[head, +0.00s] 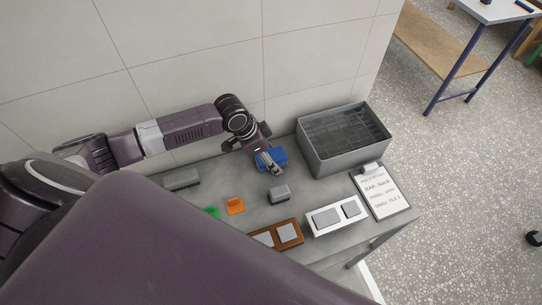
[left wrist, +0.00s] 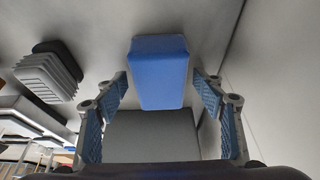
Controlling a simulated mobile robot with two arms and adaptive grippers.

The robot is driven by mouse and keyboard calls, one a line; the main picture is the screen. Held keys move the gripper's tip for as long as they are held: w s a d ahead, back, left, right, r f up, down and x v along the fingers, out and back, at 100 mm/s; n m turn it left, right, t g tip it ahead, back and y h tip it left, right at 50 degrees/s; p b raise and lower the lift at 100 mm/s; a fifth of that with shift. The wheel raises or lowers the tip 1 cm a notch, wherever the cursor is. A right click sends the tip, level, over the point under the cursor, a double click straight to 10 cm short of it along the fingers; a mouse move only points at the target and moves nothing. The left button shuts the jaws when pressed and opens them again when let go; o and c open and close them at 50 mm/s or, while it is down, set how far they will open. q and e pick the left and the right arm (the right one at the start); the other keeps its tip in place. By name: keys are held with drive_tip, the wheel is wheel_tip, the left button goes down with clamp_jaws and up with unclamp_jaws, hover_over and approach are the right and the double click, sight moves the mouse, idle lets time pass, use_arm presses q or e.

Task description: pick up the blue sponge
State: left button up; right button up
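The blue sponge (head: 279,154) lies on the grey table near the back wall, left of the grey crate. My left gripper (head: 272,165) is right at it in the head view and covers part of it. In the left wrist view the sponge (left wrist: 160,72) sits centred between the two open fingers of the left gripper (left wrist: 160,90), with a gap on both sides. I cannot tell how far it reaches in between the fingertips. My right gripper is not in view.
A grey crate (head: 346,157) stands close on the right. A grey block (head: 280,194), an orange piece (head: 235,206), a green piece (head: 211,212), brown (head: 289,233) and white (head: 335,217) trays and a clipboard (head: 383,196) lie nearer the front. Another grey block (head: 182,180) lies left.

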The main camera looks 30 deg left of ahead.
use_arm(q)
drive_tip(key=c, duration=1)
drive_tip(key=shift+r+b, duration=0.25)
drive_tip(key=shift+b, duration=0.05)
wheel_tip(320, 180, up, 20)
drive_tip(key=shift+b, duration=1.15)
drive_tip(key=o, duration=0.4)
drive_tip(key=c, duration=0.4)
